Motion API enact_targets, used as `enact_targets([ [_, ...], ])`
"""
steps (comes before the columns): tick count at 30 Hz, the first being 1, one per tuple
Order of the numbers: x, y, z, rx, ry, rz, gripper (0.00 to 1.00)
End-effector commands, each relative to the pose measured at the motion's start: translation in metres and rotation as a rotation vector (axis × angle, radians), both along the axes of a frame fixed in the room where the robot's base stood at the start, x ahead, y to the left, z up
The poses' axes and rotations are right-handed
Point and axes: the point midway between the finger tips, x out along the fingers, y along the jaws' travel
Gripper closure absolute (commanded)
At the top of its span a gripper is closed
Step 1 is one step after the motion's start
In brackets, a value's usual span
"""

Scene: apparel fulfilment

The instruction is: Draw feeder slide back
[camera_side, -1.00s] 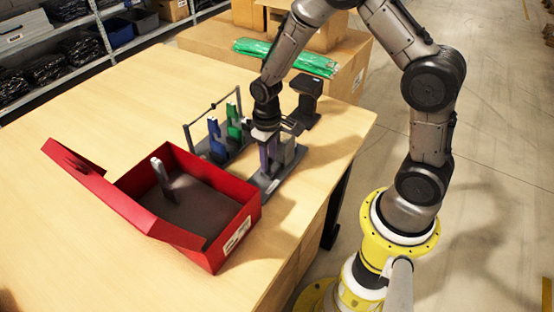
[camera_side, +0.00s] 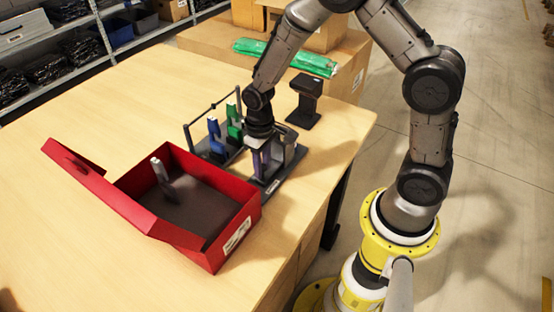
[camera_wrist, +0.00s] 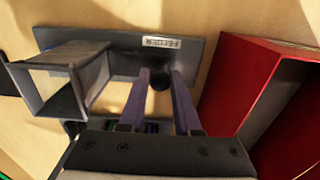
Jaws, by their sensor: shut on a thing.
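The feeder has a dark grey base plate (camera_wrist: 120,47) with a "FEEDER" label and a hollow, open-ended grey box (camera_wrist: 72,75) at its left in the wrist view. It shows beside the red box in the side view (camera_side: 271,186). My gripper (camera_wrist: 161,75) points down, with its two purple fingers either side of a small black knob (camera_wrist: 159,80) over the plate. The fingers close on this knob, which looks like the slide's handle. In the side view my gripper (camera_side: 262,164) stands low at the feeder. The slide's body is hidden.
An open red box (camera_side: 232,238) with a dark lining and a pale-topped item stands close beside the feeder; its wall is near my fingers in the wrist view (camera_wrist: 235,85). A rack with blue and green pieces (camera_side: 215,135) and a black stand (camera_side: 305,100) stand behind.

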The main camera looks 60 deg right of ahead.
Motion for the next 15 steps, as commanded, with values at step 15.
enact_targets([
  [15, 0.000, 0.024, 0.000, 0.000, -0.002, 0.002, 1.00],
])
